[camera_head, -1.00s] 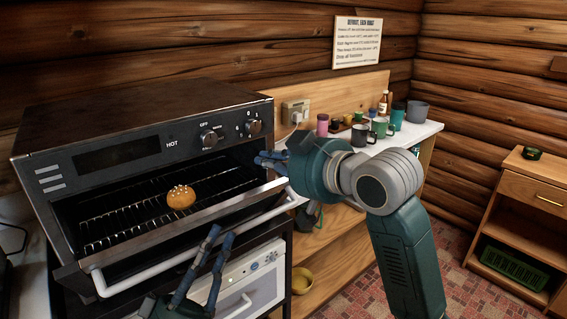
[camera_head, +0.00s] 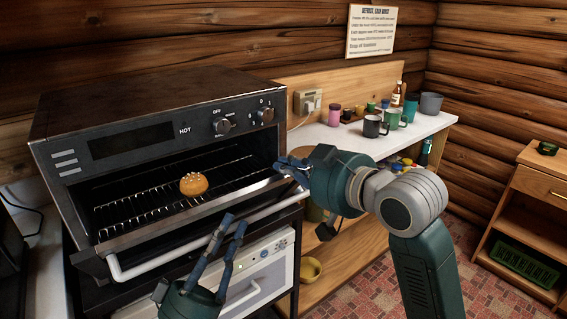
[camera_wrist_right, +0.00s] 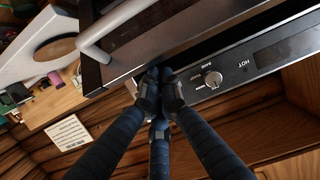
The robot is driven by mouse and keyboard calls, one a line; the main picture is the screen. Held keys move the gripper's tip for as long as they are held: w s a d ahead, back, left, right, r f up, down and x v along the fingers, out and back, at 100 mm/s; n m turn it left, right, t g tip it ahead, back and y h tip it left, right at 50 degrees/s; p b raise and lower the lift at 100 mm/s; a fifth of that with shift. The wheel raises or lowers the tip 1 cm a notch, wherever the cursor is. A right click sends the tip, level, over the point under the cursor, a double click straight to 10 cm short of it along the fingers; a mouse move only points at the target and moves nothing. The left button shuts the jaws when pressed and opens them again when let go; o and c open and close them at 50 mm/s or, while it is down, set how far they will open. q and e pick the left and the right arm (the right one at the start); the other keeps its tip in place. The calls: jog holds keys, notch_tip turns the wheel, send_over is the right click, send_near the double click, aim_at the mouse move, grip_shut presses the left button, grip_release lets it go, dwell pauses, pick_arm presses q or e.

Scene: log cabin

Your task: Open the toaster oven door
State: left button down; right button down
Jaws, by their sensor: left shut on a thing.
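The toaster oven (camera_head: 150,100) is black and grey, and its door (camera_head: 110,250) is tilted partly open. The door also shows in the wrist view (camera_wrist_right: 200,30). A long pale handle (camera_head: 160,263) runs along the door front; its end shows in the wrist view (camera_wrist_right: 92,50). My left gripper (camera_head: 233,220) is at the middle of the handle, its fingers shut on it. My right gripper (camera_head: 287,166) is at the door's right upper edge. In the wrist view its fingers (camera_wrist_right: 160,88) are together at that edge, below the knobs.
A bun (camera_head: 194,184) sits on the rack inside the oven. A white appliance (camera_head: 255,275) stands below. To the right, a counter (camera_head: 335,135) holds mugs (camera_head: 374,127) and bottles. A yellow bowl (camera_head: 310,270) is on a lower shelf. Red tiled floor lies open further right.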

pick_arm(q)
jog(key=shift+a+r, duration=0.2)
jog(key=shift+r, duration=0.15)
pick_arm(e)
jog(key=shift+s+d+f, duration=0.1)
jog(key=shift+s+f, duration=0.05)
jog(key=shift+f, duration=0.3)
pick_arm(q)
jog(key=c, duration=1.6)
grip_release()
pick_arm(e)
jog(key=shift+f, duration=0.1)
